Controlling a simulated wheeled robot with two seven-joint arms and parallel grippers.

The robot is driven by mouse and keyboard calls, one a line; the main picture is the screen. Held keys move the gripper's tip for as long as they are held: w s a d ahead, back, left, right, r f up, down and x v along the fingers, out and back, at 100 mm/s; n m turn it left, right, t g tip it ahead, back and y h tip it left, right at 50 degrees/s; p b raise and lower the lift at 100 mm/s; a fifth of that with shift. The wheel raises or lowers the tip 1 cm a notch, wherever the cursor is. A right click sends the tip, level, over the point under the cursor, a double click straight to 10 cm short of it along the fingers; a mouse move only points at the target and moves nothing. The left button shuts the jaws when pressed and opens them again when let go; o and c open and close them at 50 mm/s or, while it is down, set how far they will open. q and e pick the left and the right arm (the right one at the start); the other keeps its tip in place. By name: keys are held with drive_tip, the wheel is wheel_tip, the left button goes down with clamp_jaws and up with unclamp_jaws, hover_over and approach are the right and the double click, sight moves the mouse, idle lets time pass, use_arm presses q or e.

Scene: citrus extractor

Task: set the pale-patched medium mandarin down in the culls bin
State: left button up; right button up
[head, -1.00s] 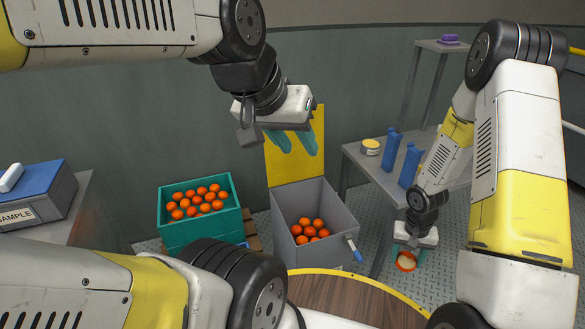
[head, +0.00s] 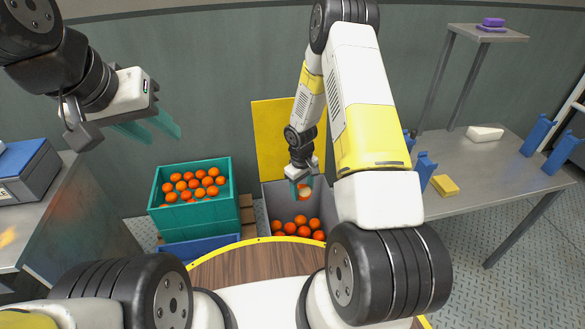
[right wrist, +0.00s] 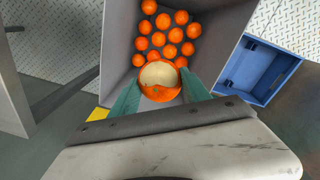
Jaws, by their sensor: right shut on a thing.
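The pale-patched mandarin (head: 304,193) is orange with a large cream patch. My right gripper (head: 302,188) is shut on it and holds it above the grey bin (head: 272,207), which has a yellow board behind it. No label shows on this bin. In the right wrist view the mandarin (right wrist: 159,82) sits between the teal fingers, with several plain mandarins (right wrist: 165,35) lower down in the grey bin (right wrist: 120,45). My left gripper (head: 147,127) is open and empty at the upper left, above and left of the teal crate.
A teal crate (head: 190,222) full of mandarins (head: 193,184) stands left of the grey bin. A blue crate (right wrist: 265,70) is beside the bin.

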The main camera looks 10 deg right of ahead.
idle(0.3)
drive_tip(key=shift+s+f, duration=0.1)
drive_tip(key=shift+f, duration=0.05)
wheel_tip(320, 180, down, 25)
drive_tip(key=shift+d+r, duration=0.1)
drive_tip(key=shift+r, duration=0.05)
idle(0.8)
idle(0.6)
drive_tip(key=shift+f, duration=1.65)
drive_tip(key=o, duration=1.5)
